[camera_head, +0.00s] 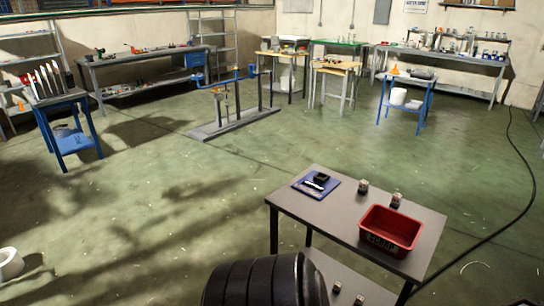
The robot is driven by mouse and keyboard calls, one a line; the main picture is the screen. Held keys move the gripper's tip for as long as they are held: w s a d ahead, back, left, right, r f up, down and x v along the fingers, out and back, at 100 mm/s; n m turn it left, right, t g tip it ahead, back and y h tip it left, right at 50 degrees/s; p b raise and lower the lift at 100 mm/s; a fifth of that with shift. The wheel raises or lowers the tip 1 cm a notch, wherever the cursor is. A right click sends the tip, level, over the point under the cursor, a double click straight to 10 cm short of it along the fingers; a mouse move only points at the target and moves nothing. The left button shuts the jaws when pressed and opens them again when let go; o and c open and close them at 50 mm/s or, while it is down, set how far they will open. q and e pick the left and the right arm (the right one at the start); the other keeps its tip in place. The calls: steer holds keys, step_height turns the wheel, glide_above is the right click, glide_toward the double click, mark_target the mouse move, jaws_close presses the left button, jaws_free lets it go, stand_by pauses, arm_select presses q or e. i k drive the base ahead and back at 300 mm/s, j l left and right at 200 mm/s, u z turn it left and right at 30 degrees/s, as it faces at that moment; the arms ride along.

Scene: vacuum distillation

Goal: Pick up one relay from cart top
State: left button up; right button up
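The cart (312,221) stands in the lower right of the head view, with a grey top and a lower shelf. Two small dark, pale-marked blocks that look like relays stand apart on its top: one relay (363,186) near the far edge, the other relay (396,200) just behind the red bin. Two similar small blocks (337,287) are on the lower shelf, partly seen. Neither of my grippers shows in this view.
A red bin (408,241) takes up the cart top's right front. A blue mat or tray (330,190) with a black item (320,178) lies at its far left. The top between them is clear. A black cable (510,215) crosses the floor at right. Workbenches line the far walls.

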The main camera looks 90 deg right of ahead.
mark_target(397, 198)
steer(key=l+z, duration=0.1)
steer(key=z, duration=4.5)
